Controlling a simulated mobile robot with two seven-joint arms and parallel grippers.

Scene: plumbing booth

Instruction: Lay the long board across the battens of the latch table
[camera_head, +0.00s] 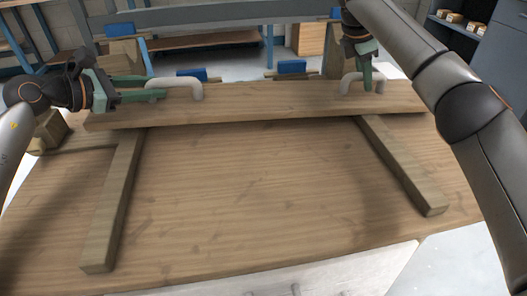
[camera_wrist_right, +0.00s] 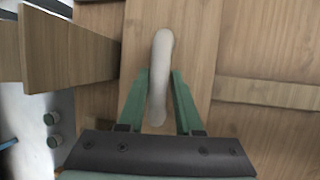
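The long board (camera_head: 265,103) lies crosswise over the left batten (camera_head: 115,205) and the right batten (camera_head: 405,170) of the latch table (camera_head: 265,205). Whether it touches both battens cannot be told. It carries a pale left handle (camera_head: 197,90) and a pale right handle (camera_head: 347,86). My left gripper (camera_head: 150,88) has its green fingers at the left handle's near end; their contact is unclear. My right gripper (camera_head: 367,82) is at the right handle. In the right wrist view, its fingers (camera_wrist_right: 161,78) close in on both sides of the handle (camera_wrist_right: 161,50).
A wooden block (camera_head: 50,130) sits at the table's left edge. Blue-topped pieces (camera_head: 292,67) stand behind the board. The table between the battens is clear. A shelf unit (camera_head: 465,30) stands at the back right.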

